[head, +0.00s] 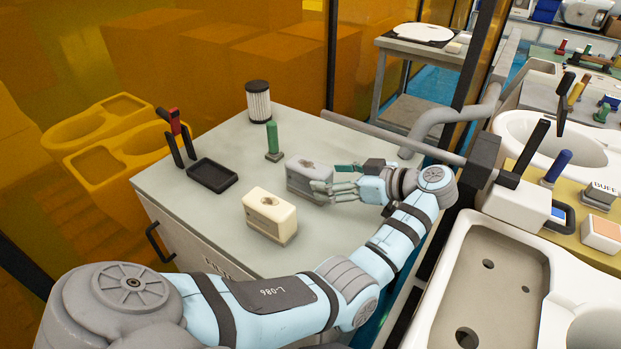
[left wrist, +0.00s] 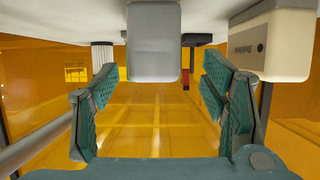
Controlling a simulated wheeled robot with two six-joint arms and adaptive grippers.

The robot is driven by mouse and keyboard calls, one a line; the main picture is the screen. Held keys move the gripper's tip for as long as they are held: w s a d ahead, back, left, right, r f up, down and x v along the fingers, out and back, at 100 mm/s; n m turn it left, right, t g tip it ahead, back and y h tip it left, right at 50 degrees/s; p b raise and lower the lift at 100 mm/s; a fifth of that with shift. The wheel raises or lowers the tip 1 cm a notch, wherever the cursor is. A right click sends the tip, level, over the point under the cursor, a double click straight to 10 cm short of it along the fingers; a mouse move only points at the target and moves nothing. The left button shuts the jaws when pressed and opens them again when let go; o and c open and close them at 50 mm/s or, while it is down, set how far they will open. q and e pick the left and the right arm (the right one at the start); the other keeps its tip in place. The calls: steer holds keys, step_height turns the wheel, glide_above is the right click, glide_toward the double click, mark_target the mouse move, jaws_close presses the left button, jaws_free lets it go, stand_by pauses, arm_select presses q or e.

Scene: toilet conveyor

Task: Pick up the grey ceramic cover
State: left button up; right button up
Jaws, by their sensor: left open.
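The grey ceramic cover (head: 308,178) is a small rounded block with a dark spot on top, upright on the light worktop. My left gripper (head: 334,182) is at its right side, with the green-padded fingers pointing toward it. In the left wrist view, which looks upside down, the grey cover (left wrist: 153,42) is ahead, in line with the gap between the open fingers (left wrist: 155,100). The gap is empty, and I cannot tell whether a fingertip touches the cover. My right gripper is not in view.
A cream block (head: 270,215) stands in front of the grey cover; it also shows in the left wrist view (left wrist: 270,45). A green-handled tool (head: 273,142), a black tray (head: 212,175) and a ribbed cylinder (head: 258,102) stand farther back. A grey rail (head: 400,138) runs behind my left wrist.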

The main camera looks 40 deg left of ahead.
mark_target(313, 173)
arm_select(q)
steer(key=x, duration=0.6)
steer(key=shift+w+a+r, duration=0.2)
steer(key=shift+w+r, duration=0.1)
steer(key=shift+r, duration=0.1)
steer(key=shift+d+r, duration=0.1)
steer(key=c, duration=1.5)
